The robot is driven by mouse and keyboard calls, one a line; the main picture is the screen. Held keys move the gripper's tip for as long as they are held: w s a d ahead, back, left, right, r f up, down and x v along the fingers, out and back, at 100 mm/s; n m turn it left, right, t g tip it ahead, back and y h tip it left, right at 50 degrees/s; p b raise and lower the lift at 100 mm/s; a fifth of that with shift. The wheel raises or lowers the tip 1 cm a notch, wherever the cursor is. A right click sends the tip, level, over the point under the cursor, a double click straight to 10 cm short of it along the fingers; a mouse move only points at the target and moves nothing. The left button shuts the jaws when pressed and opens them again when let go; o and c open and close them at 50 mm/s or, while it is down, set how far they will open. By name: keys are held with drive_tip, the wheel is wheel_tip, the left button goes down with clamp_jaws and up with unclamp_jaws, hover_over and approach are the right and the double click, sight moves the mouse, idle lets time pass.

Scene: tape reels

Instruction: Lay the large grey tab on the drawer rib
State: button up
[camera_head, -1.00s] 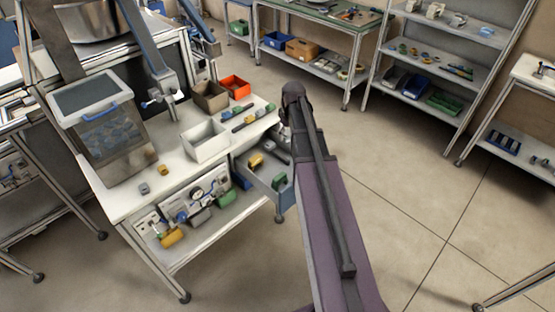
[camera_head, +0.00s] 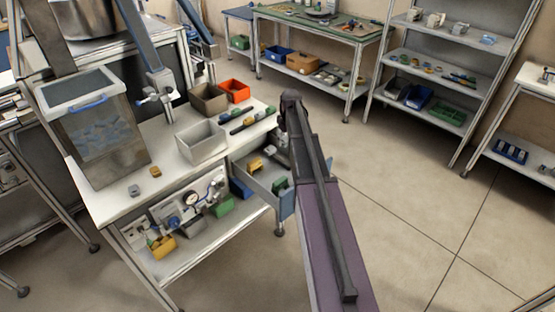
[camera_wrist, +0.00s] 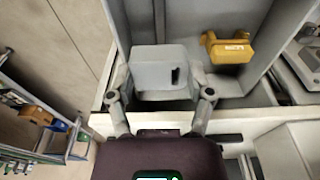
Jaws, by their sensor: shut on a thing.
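My gripper (camera_wrist: 161,100) is shut on the large grey tab (camera_wrist: 158,70), a pale grey block with a dark slot, with one finger at each side of it. In the wrist view the tab is over the open drawer (camera_wrist: 262,98). A yellow part (camera_wrist: 228,48) lies in the drawer to the right of the tab. In the head view the drawer's blue-grey front (camera_head: 287,203) shows beside my arm, which hides most of my gripper and the tab.
The white workbench (camera_head: 125,205) carries a grey bin (camera_head: 201,142), a brown bin (camera_head: 209,98), an orange bin (camera_head: 235,90) and a clear-sided container (camera_head: 98,135). A green part (camera_head: 281,186) lies in the drawer. Open floor (camera_head: 400,200) lies to the right.

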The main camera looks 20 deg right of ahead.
drive_tip(key=b, duration=0.6)
hover_over(284, 162)
drive_tip(key=f, duration=0.6)
drive_tip(key=shift+s+d+f, duration=0.1)
drive_tip(key=shift+s+f, duration=0.05)
drive_tip(key=shift+s, duration=0.05)
drive_tip(key=shift+f+b, duration=1.85)
drive_tip(key=shift+b, duration=0.2)
drive_tip(key=shift+f, duration=0.15)
drive_tip(key=o, duration=0.8)
drive_tip(key=r+p, duration=0.4)
drive_tip(key=s+r+p, duration=0.1)
drive_tip(key=r+p, duration=0.7)
drive_tip(key=shift+s+d+r, duration=0.15)
drive_tip(key=shift+s+d, duration=0.05)
drive_tip(key=shift+d, duration=0.05)
